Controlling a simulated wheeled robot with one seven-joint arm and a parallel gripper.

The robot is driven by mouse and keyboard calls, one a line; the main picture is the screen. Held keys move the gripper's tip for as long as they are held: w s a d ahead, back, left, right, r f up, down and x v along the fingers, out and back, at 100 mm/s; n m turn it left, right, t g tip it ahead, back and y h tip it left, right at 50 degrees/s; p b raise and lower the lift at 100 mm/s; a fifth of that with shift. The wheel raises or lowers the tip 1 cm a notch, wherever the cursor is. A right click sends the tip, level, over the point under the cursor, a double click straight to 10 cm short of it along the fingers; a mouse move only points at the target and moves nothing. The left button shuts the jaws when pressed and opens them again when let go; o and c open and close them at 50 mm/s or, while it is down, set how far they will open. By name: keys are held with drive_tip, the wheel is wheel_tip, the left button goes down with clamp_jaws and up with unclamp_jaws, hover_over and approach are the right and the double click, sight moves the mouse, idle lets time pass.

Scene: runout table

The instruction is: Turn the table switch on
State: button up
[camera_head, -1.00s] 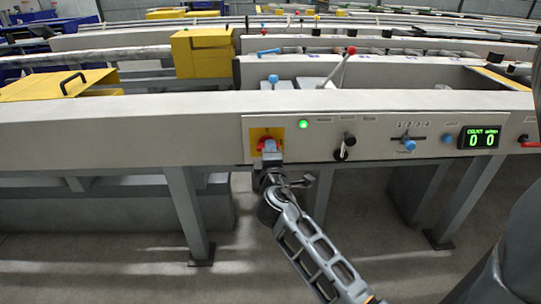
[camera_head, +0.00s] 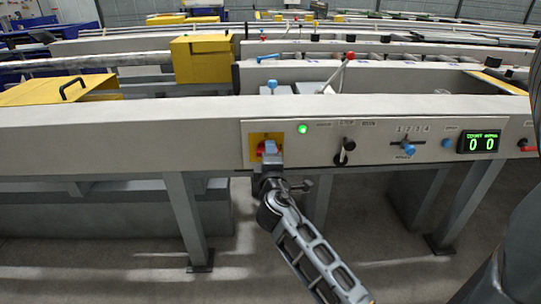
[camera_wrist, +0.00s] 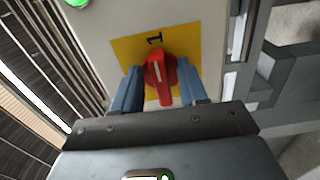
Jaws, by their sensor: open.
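The table switch is a red rotary handle (camera_wrist: 160,78) on a yellow square plate (camera_wrist: 128,50), with a "1" mark on the plate. In the head view the plate (camera_head: 254,138) sits at the left end of the panel, and the red handle (camera_head: 261,148) is partly hidden by my gripper (camera_head: 269,152). In the wrist view my gripper (camera_wrist: 162,88) is open, with one blue-grey finger on each side of the red handle. I see gaps beside the handle; contact is not clear. A green lamp (camera_head: 303,129) right of the plate is lit.
The panel right of the switch carries a black lever (camera_head: 345,150), a blue-knobbed selector (camera_head: 408,148), a blue button (camera_head: 447,143) and a green display (camera_head: 478,143) reading 0 0. Table legs (camera_head: 187,220) stand below, with open floor between them.

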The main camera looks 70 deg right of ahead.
drive_tip(key=v, duration=0.8)
idle(0.5)
